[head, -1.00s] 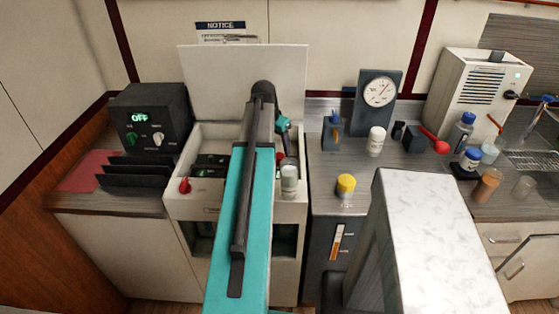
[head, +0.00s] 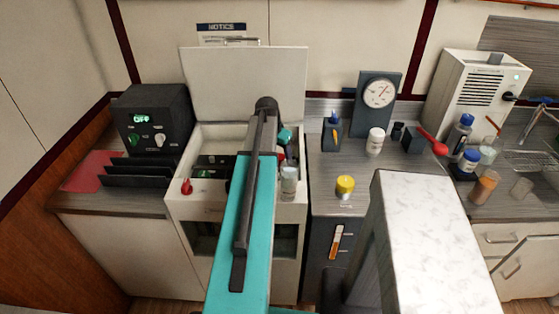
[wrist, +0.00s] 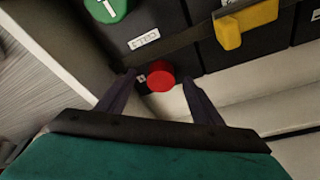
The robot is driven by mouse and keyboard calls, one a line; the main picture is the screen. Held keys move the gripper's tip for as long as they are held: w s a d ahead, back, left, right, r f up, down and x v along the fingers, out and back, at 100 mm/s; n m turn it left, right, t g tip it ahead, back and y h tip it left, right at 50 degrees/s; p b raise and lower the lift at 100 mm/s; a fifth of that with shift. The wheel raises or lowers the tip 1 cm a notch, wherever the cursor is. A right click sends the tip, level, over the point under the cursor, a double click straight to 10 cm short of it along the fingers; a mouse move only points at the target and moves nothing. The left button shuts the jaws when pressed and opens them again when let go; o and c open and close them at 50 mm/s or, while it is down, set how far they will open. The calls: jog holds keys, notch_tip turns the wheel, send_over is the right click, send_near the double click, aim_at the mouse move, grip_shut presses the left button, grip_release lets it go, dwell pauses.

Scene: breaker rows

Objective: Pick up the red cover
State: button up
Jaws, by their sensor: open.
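A small round red cover (wrist: 161,76) shows in the wrist view on the dark panel, between the tips of my gripper (wrist: 158,84). My gripper is open, with one dark finger on each side of it. I cannot tell whether the fingers touch it. In the head view a red piece (head: 281,153) shows beside my arm inside the open white box (head: 225,213); my arm hides much of that area.
In the wrist view a green knob (wrist: 107,8) and a yellow lever (wrist: 246,25) sit near the cover. In the head view a clear jar (head: 289,180) stands close to the arm, and a red knob (head: 186,187) is at the box's front left.

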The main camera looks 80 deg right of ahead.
aim_at(279, 157)
dwell(0.5)
jog(key=c, duration=1.1)
jog(key=shift+r, duration=0.1)
notch_tip(279, 157, up, 10)
jog(key=b, duration=0.2)
dwell(0.5)
